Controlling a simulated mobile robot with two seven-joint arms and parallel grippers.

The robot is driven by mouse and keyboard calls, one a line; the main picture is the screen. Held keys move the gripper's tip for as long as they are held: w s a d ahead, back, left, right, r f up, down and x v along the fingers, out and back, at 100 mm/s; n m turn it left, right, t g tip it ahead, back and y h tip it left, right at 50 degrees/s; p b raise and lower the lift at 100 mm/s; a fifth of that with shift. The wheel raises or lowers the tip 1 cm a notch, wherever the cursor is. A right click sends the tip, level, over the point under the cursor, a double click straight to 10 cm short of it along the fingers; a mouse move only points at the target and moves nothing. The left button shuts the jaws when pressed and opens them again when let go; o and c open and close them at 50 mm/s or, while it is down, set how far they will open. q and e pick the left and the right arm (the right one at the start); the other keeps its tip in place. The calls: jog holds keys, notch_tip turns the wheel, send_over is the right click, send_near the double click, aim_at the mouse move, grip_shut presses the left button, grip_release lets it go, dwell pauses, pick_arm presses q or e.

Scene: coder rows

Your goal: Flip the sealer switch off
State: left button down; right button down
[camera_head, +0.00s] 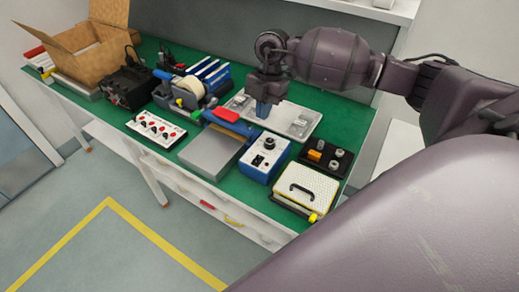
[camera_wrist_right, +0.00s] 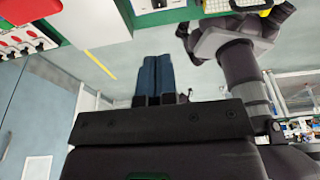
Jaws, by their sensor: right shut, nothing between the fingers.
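A blue and grey bench unit with a red handle, probably the sealer (camera_head: 213,152), stands mid-bench. To its right is a blue box (camera_head: 264,160) with a black knob on top and small dark controls on its pale front panel. To its left is a white panel with red and black switches (camera_head: 157,129); it also shows at the upper left of the wrist view (camera_wrist_right: 22,42). I cannot tell which control is the sealer switch or its position. My right gripper (camera_head: 263,109) is shut and empty, pointing down above the bench behind the blue box. Its blue fingers (camera_wrist_right: 154,75) are together.
A pale tray (camera_head: 292,122) lies beneath my right gripper. A dark block with knobs (camera_head: 326,158) and a white, yellow-edged case (camera_head: 304,189) stand at right. A tape dispenser (camera_head: 187,94), black devices and an open cardboard box (camera_head: 85,53) crowd the left.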

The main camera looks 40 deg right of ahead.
aim_at(258, 158)
jog(key=x, duration=0.8)
jog(key=b+x, duration=0.1)
jog(key=x, duration=0.3)
jog(key=shift+w+d+f, duration=0.1)
jog(key=shift+d+f, duration=0.2)
jog(key=shift+f, duration=0.05)
jog(key=shift+d+f, duration=0.1)
jog(key=shift+f, duration=0.55)
jog(key=shift+w+d+f+y, duration=0.1)
jog(key=shift+d+f+y, duration=0.05)
jog(key=shift+f+y, duration=0.3)
jog(key=shift+r, duration=0.15)
